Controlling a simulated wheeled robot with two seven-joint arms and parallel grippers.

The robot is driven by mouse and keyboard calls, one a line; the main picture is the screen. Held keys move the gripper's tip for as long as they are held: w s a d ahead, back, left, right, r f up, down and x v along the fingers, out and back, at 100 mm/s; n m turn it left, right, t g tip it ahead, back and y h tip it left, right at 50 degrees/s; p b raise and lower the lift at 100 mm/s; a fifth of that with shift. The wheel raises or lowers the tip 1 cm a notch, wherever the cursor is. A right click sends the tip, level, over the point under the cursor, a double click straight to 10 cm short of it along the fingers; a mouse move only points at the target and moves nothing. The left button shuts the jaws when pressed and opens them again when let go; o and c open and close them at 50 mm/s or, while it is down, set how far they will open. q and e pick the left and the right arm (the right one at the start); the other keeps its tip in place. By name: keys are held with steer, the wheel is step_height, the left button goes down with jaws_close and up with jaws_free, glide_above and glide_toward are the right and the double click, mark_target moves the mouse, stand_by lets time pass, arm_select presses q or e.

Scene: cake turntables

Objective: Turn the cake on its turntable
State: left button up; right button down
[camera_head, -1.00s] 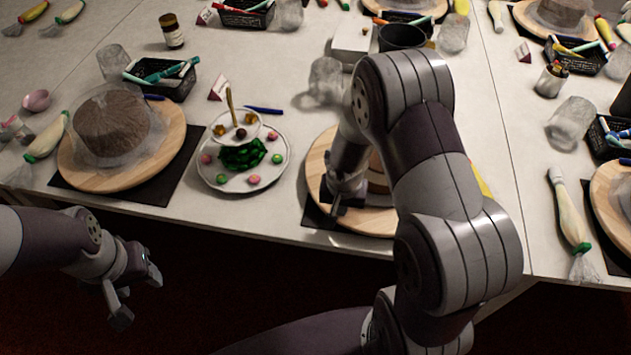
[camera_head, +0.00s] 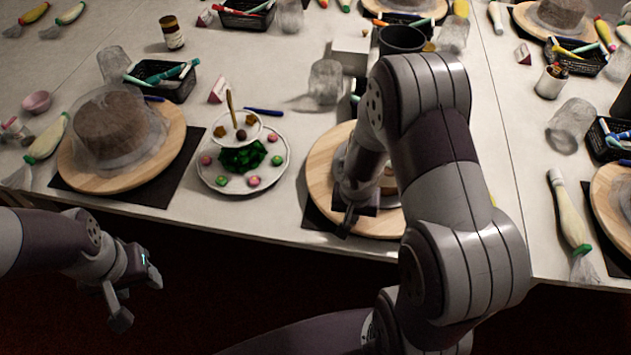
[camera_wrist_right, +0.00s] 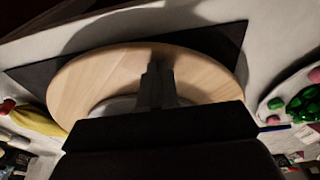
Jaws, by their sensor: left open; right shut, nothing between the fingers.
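A round wooden turntable (camera_head: 321,182) stands on a black mat near the table's front edge. Its cake is mostly hidden behind my right arm; only a brownish sliver (camera_head: 390,176) shows. My right gripper (camera_head: 349,219) is shut and empty over the turntable's front part. In the right wrist view its fingers (camera_wrist_right: 158,75) lie across the wooden disc (camera_wrist_right: 95,78); I cannot tell whether they touch it. My left gripper (camera_head: 138,303) is open and empty, in front of the table's edge. A second turntable (camera_head: 165,153) at the left carries a brown cake (camera_head: 108,124) under a clear cover.
A white two-tier plate (camera_head: 207,176) with sweets stands between the two turntables. A clear glass (camera_head: 325,81), a black basket (camera_head: 163,82) of pens and a dark pot (camera_head: 401,39) stand behind. A piping bag (camera_head: 570,220) lies at the right.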

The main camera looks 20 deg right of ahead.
steer(key=shift+s+d, duration=0.9)
step_height(320, 180, up, 9)
steer(key=p, duration=0.8)
steer(key=shift+f, duration=0.1)
